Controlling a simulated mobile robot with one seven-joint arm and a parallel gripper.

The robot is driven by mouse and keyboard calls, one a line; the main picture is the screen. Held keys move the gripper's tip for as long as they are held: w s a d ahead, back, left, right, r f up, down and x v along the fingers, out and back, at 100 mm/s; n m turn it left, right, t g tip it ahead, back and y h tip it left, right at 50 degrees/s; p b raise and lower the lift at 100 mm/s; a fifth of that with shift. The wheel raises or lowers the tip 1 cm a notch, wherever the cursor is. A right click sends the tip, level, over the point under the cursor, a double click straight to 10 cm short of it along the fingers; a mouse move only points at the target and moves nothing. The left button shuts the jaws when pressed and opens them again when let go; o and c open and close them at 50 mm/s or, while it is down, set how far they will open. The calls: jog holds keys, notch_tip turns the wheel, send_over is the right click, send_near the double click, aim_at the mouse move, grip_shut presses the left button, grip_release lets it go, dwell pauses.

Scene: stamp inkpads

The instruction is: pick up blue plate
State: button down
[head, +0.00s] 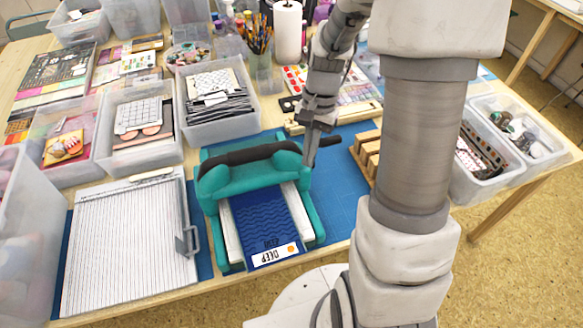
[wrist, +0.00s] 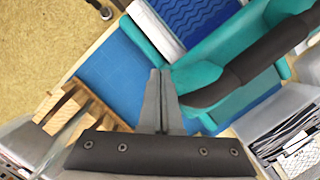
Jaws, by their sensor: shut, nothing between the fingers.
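The blue plate (head: 262,222) has a dark wave pattern and a white label at its front end. It lies flat on the front bed of the teal machine (head: 308,215), and its rear end goes under the machine's body. The plate also shows at the top of the wrist view (wrist: 195,15). My gripper (head: 309,163) is beside the right end of the machine's dark handle, apart from the plate. In the wrist view the fingers (wrist: 159,72) are together with nothing between them.
A blue mat (head: 340,185) lies under the machine. A wooden rack (head: 365,155) stands to the right. A paper trimmer (head: 125,245) is at left. Clear bins (head: 215,130) crowd the back left, and a brush cup (head: 260,68) stands behind.

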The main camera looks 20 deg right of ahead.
jog(key=b+x, duration=0.1)
jog(key=x, duration=0.8)
jog(key=shift+f, duration=0.25)
jog(key=shift+s+a+f, duration=0.15)
jog(key=shift+s+a, duration=1.3)
